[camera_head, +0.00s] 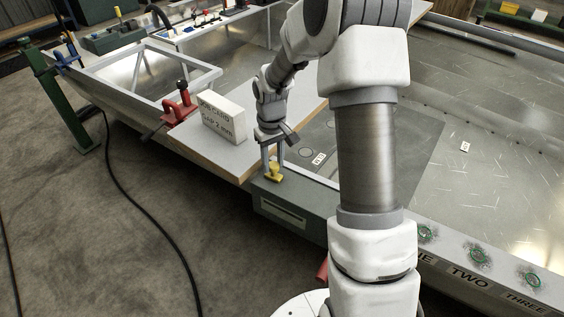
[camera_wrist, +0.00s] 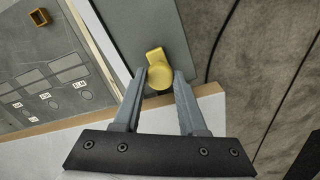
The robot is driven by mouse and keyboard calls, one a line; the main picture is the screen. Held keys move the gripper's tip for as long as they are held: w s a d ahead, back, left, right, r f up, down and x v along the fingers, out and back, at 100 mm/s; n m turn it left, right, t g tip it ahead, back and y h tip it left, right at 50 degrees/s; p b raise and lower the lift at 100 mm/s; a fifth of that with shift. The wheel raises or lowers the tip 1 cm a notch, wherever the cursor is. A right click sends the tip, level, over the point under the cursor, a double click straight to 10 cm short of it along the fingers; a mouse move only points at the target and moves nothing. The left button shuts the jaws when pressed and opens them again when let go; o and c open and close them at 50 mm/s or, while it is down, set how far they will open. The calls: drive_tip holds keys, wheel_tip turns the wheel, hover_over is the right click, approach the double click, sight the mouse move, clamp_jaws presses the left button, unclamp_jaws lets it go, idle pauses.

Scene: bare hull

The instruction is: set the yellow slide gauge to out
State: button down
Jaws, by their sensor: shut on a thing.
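The yellow slide gauge (camera_head: 275,174) sits on top of a grey-green box (camera_head: 290,212) at the end of the board. It also shows in the wrist view (camera_wrist: 157,58) as a round knob with a short tab, on a plain grey-green face. My gripper (camera_head: 273,164) points down at it from above. In the wrist view my gripper (camera_wrist: 160,78) has one finger on each side of the round knob, shut on it. No marking for in or out can be read near the gauge.
A white block with lettering (camera_head: 222,117) and a red clamp (camera_head: 179,104) stand on the board (camera_head: 256,150) left of my gripper. A panel with labels (camera_wrist: 45,85) lies at left in the wrist view. A black cable (camera_head: 130,190) runs over the open floor.

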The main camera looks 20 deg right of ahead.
sight(272, 164)
drive_tip(key=shift+w+a+r, duration=0.1)
drive_tip(key=shift+w+a, duration=0.1)
drive_tip(key=shift+w, duration=0.05)
drive_tip(key=c, duration=0.7)
unclamp_jaws()
drive_tip(key=shift+o, duration=1.2)
wheel_tip(272, 164, up, 17)
drive_tip(key=p, duration=0.5)
drive_tip(key=shift+r+p, duration=0.15)
drive_tip(key=shift+p, duration=0.15)
drive_tip(key=shift+s, duration=0.1)
